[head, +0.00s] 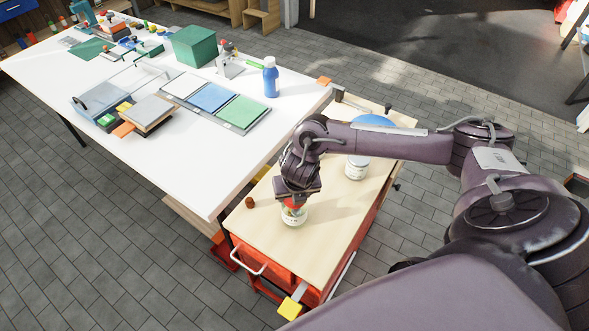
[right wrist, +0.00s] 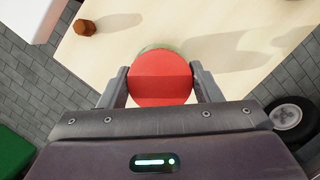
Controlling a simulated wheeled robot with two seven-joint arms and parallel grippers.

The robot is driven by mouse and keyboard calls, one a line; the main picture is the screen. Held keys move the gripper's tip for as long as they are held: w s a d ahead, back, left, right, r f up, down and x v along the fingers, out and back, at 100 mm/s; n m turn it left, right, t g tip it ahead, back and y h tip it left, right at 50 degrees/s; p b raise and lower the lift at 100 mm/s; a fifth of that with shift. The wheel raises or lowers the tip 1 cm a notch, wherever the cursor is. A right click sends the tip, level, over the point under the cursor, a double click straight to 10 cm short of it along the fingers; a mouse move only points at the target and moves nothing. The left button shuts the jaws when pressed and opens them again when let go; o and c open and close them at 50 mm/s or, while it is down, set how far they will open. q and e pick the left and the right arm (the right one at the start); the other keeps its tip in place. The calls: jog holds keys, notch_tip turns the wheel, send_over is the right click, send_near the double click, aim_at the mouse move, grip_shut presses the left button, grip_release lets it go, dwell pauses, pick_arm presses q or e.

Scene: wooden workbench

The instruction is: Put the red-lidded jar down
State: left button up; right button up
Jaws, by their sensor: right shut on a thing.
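The red-lidded jar (head: 294,213) is a clear jar with mixed contents and a red lid, upright at the near part of the wooden workbench top (head: 300,250). My right gripper (head: 293,198) is over it from above, its fingers shut on the lid. In the right wrist view the red lid (right wrist: 160,78) sits between the two fingers (right wrist: 160,88). The jar's base is at or very near the wood; I cannot tell if it touches. My left gripper is not in view.
A small brown piece (head: 250,202) lies left of the jar; it also shows in the right wrist view (right wrist: 86,27). A white-labelled jar (head: 357,167) stands farther back. A white table (head: 190,160) with panels, a blue bottle (head: 270,78) and a green box (head: 194,46) adjoins at left.

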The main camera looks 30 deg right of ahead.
jog(key=o, duration=1.6)
jog(key=shift+f, duration=0.1)
jog(key=shift+c, duration=0.2)
jog(key=shift+r, duration=0.3)
jog(key=v, duration=0.6)
jog(key=shift+a+r, duration=0.1)
jog(key=shift+r, duration=0.15)
jog(key=p+v, duration=0.3)
jog(key=v, duration=0.2)
jog(key=shift+s+r, duration=0.1)
jog(key=shift+s, duration=0.1)
